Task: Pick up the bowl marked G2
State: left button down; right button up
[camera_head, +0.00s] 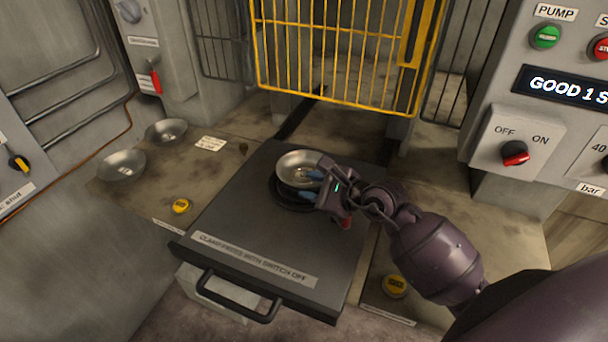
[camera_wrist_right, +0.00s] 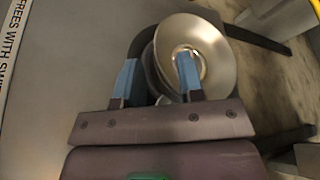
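A shiny metal bowl (camera_head: 297,163) sits on a dark round holder (camera_head: 284,195) on the grey sliding plate. No G2 mark is readable on it. My right gripper (camera_head: 313,184) is at the bowl's near right side. In the right wrist view its two blue fingers (camera_wrist_right: 158,72) stand apart. One finger overlaps the inside of the bowl (camera_wrist_right: 215,50) and the other is outside its rim, with a gap between them. I cannot tell whether either finger touches the bowl. Two other metal bowls (camera_head: 122,166) (camera_head: 167,130) lie on the left counter. My left gripper is out of view.
The sliding plate (camera_head: 235,215) has a black front handle (camera_head: 238,298) and a clamp label. A yellow barred guard (camera_head: 340,55) hangs behind the bowl. A panel with an off/on red switch (camera_head: 514,154) is at right. Yellow round items (camera_head: 181,206) (camera_head: 395,286) flank the plate.

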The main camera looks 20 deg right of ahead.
aim_at(294, 186)
jog(key=shift+x, duration=2.7)
jog(key=shift+f, duration=0.15)
grip_shut()
